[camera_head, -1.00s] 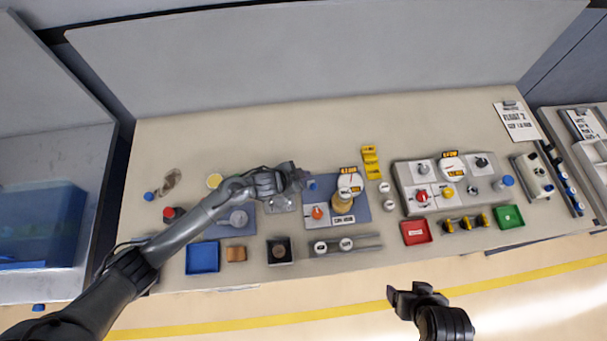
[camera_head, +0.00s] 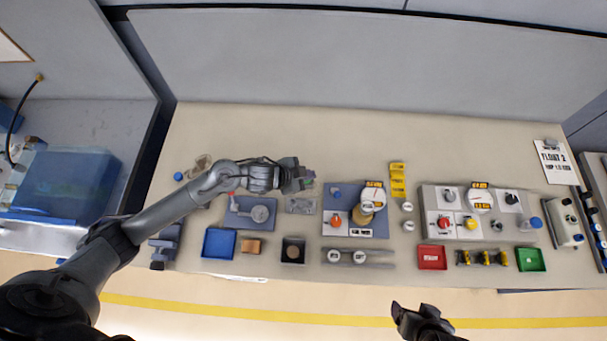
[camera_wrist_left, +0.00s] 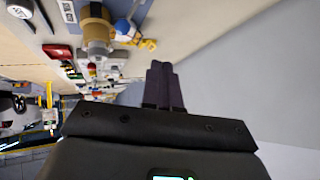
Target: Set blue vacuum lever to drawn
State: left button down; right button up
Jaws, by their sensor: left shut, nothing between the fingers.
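A blue knob (camera_head: 336,191), which looks like the vacuum lever's handle, stands at the upper left of a blue panel (camera_head: 382,217). A blue ball-like knob (camera_wrist_left: 123,27) also shows in the left wrist view, beside a tan cylinder. I cannot read the lever's position. My left gripper (camera_head: 308,180) is just left of the blue knob and apart from it. Its fingers (camera_wrist_left: 163,82) are together and empty in the left wrist view. My right gripper (camera_head: 408,312) is low in the head view, in front of the bench; its jaw opening is unclear.
The blue panel also carries an orange knob (camera_head: 336,220) and a gauge (camera_head: 373,197). A grey control panel (camera_head: 465,235) stands to its right. Blue (camera_head: 218,243), red (camera_head: 432,257) and green (camera_head: 530,260) trays line the front. The back of the bench is clear.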

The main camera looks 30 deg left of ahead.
pick_arm(q)
jog(key=shift+v, duration=0.9)
jog(key=shift+s+f, duration=0.15)
jog(key=shift+s, duration=0.05)
